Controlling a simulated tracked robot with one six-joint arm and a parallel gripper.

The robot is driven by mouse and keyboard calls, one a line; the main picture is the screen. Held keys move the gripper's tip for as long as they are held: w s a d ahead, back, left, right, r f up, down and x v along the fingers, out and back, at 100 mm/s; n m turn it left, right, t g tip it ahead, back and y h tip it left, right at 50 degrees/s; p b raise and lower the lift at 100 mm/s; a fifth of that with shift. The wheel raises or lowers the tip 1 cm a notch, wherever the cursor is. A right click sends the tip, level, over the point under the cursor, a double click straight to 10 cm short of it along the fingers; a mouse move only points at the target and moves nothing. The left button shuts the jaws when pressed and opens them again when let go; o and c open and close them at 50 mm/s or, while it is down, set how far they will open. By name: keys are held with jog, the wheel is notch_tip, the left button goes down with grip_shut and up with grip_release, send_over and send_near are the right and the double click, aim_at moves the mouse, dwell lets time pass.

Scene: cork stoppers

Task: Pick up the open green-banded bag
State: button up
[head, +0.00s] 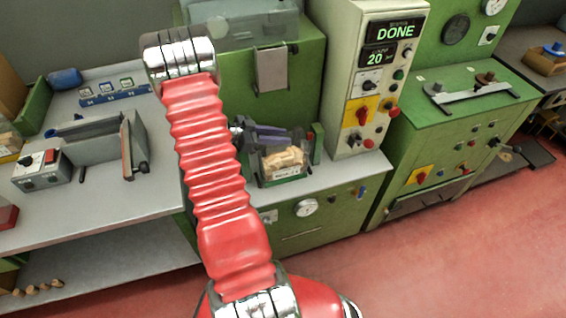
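A bag of tan corks (283,160) sits at the front of the green machine, on the grey ledge in the middle of the head view. Dark green edging and a small pale label show at its lower front. Its upper part is partly hidden by my gripper (278,136), whose dark fingers reach rightward just above the corks. At this size I cannot tell whether the fingers touch the bag or how far apart they are. My red arm hides what lies to the left of the bag.
A control column (372,85) reading DONE and 20 stands right of the bag. A grey sealer-like device (95,150) and its control box (42,170) stand on the left bench. A green cabinet (450,130) is farther right. Red floor is clear at the lower right.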

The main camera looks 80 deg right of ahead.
jog(key=shift+s+d+f, duration=0.1)
jog(key=shift+s+d, duration=0.05)
jog(key=shift+c, duration=0.5)
grip_shut()
dwell(1.2)
